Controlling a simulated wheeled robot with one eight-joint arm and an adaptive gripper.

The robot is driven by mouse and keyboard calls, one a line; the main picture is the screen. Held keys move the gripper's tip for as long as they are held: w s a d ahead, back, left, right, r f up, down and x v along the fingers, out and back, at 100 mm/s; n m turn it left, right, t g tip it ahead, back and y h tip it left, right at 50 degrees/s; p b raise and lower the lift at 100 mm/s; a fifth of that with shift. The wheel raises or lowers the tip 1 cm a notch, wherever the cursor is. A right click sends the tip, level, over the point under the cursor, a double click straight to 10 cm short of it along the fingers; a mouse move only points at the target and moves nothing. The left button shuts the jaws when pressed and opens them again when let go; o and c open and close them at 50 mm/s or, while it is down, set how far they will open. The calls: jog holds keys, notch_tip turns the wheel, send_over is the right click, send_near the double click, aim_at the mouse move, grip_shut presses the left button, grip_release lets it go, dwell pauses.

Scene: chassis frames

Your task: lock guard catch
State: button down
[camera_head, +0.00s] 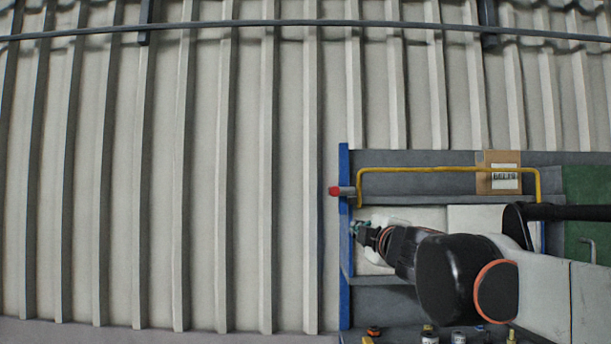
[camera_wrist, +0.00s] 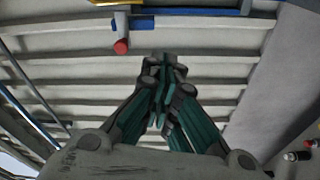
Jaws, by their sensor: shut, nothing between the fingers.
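The guard is a yellow bar (camera_head: 448,169) across the front of a grey chassis frame with a blue upright (camera_head: 344,262). A grey catch with a red end (camera_head: 336,191) sticks out to the left at the blue upright, beside the bar's left end. In the wrist view the red-ended catch (camera_wrist: 121,46) is above and left of my fingertips. My gripper (camera_head: 356,228) is below the catch in the head view and apart from it. Its green fingers (camera_wrist: 165,62) are shut with nothing between them. Whether the catch is locked cannot be told.
A cardboard piece with a barcode label (camera_head: 505,178) sits behind the bar. A green panel (camera_head: 585,205) is at the right. Several small bottles and parts (camera_head: 430,335) stand along the bottom. The ribbed wall (camera_head: 200,180) to the left is clear of objects.

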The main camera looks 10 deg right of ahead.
jog(key=w+a+r+n+g+y+p, duration=0.1)
jog(key=w+a+r+n+y+p, duration=0.4)
jog(key=r+n, duration=0.3)
jog(key=shift+a+g, duration=0.4)
jog(key=shift+a, duration=0.35)
jog(key=shift+w, duration=0.1)
